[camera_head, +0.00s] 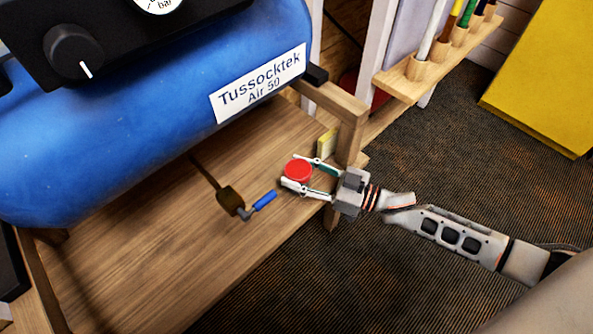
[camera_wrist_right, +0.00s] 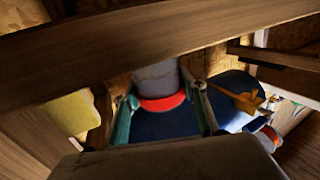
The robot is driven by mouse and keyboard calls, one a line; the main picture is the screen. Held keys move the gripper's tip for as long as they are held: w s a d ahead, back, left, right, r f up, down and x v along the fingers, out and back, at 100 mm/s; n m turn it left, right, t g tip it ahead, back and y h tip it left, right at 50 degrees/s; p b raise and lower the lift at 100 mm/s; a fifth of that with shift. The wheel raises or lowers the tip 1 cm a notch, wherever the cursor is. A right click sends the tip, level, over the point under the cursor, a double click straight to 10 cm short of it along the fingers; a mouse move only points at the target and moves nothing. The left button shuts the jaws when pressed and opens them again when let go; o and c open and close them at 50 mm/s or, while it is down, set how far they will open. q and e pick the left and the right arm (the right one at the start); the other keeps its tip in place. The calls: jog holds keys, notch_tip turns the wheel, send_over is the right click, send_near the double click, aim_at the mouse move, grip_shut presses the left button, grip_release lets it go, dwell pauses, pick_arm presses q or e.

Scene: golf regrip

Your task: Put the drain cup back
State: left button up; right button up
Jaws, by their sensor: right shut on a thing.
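The drain cup (camera_head: 298,170) shows as a round red shape in the head view, between the fingers of my right gripper (camera_head: 301,175). My right gripper is shut on it, near the shelf's right edge. In the right wrist view the cup (camera_wrist_right: 157,82) looks grey with a red band, between the two fingers (camera_wrist_right: 163,118). I cannot tell whether it touches the shelf. My left gripper is not in view.
The blue air tank (camera_head: 150,120) sits above the wooden shelf (camera_head: 150,265). A wooden post (camera_head: 348,130) and a yellow block (camera_head: 327,142) are close behind my right gripper. A tool rack (camera_head: 440,60) and a yellow panel (camera_head: 545,80) stand at the upper right. The front shelf is clear.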

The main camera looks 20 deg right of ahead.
jog(key=shift+f, duration=0.1)
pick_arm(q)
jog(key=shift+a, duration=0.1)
pick_arm(e)
jog(key=o, duration=1)
jog(key=shift+r, duration=0.35)
jog(key=shift+s+d, duration=0.2)
jog(key=shift+d, duration=0.05)
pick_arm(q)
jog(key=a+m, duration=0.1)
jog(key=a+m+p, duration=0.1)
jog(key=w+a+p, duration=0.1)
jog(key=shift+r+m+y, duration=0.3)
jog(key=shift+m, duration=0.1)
pick_arm(e)
jog(key=v, duration=1.1)
